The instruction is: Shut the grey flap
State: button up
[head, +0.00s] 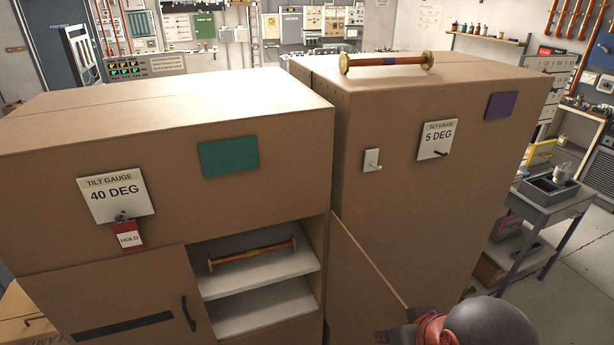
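No flap that is clearly grey shows in the head view. A brown door leaf (362,275) stands swung open at the right side of the left cabinet's shelf opening. The opening shows two pale shelves (262,308), and a copper-coloured rod with brass ends (252,253) lies on the upper one. My gripper (392,336) is at the bottom edge, close to the leaf's free lower corner. My dark, rounded arm link and red part hide much there. I cannot tell whether the gripper touches the leaf or whether its fingers are open.
A closed brown door (115,300) with a black handle is left of the opening. A red HOLD tag (127,236) hangs under the 40 DEG gauge (116,194). The right cabinet (400,210) carries another rod (386,63) on top. Open floor and a grey table (548,205) lie right.

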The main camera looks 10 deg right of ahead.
aim_at(359, 302)
jog(key=u, duration=1.05)
jog(key=k+l+u, duration=0.1)
jog(key=l, duration=0.3)
jog(key=k+l, duration=0.2)
jog(key=l, duration=0.2)
jog(key=k+l+u, duration=0.15)
jog(key=l, duration=0.2)
jog(key=k+l, duration=0.15)
jog(key=l, duration=0.25)
jog(key=k+l+u, duration=0.15)
jog(key=l, duration=0.2)
